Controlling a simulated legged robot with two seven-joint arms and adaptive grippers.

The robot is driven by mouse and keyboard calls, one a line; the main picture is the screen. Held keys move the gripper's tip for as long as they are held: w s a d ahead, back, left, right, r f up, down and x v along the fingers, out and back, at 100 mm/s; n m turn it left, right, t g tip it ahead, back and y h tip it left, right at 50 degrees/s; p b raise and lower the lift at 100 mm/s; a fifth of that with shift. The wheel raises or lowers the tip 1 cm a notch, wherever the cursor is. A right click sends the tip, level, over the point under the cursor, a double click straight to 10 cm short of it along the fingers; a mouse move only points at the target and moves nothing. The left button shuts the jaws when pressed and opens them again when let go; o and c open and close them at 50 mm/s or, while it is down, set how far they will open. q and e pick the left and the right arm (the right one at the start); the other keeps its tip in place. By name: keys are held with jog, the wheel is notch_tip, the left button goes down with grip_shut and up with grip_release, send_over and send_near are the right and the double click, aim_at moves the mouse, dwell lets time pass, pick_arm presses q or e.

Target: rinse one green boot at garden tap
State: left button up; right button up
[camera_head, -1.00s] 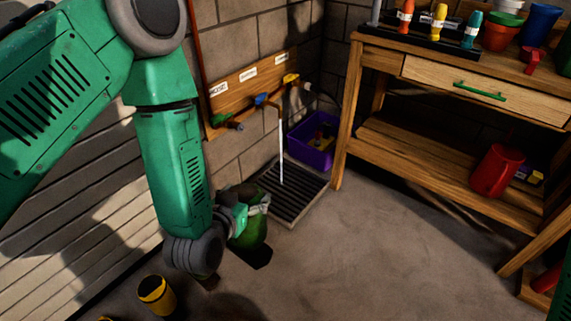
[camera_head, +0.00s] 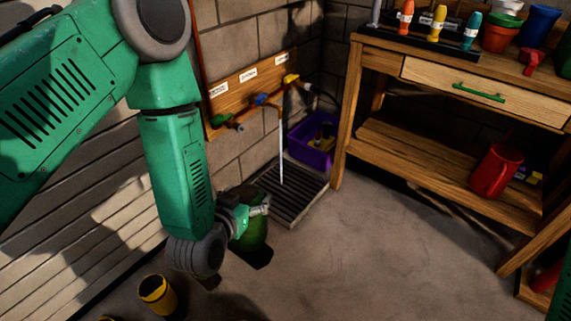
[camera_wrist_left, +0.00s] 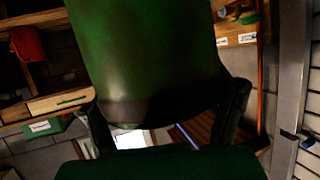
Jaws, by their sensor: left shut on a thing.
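My left gripper (camera_head: 262,204) is shut on the green boot (camera_head: 252,235) and holds it beside the floor drain grate (camera_head: 292,190), at its near left side. In the left wrist view the boot (camera_wrist_left: 150,50) fills the middle, between the two dark fingers. The garden taps sit on a wooden board (camera_head: 232,95) on the block wall, with a green, a blue (camera_head: 261,99) and a yellow handle (camera_head: 291,79). Water (camera_head: 281,150) runs from the middle, blue-handled tap down onto the grate. The boot is apart from the stream. My right gripper is not in view.
A purple bin (camera_head: 312,145) stands behind the grate, against the wall. A wooden workbench (camera_head: 380,150) with a red jug (camera_head: 496,172) on its shelf stands at right. A yellow-rimmed dark boot or pot (camera_head: 157,294) stands at lower left. The floor (camera_head: 370,260) in the middle is clear.

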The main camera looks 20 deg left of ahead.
pick_arm(q)
jog(key=shift+d, duration=0.1)
dwell(0.3)
jog(key=shift+w+d, duration=0.2)
jog(key=shift+d, duration=0.2)
jog(key=shift+a+p, duration=0.15)
jog(key=shift+p, duration=0.15)
jog(key=shift+s+a, duration=0.2)
jog(key=shift+a, duration=0.2)
jog(key=shift+d, duration=0.1)
jog(key=shift+w+d+p, duration=0.25)
jog(key=shift+d+p, duration=0.05)
jog(key=shift+d, duration=0.15)
jog(key=shift+a, duration=0.1)
jog(key=shift+s+a, duration=0.25)
jog(key=shift+a, duration=0.2)
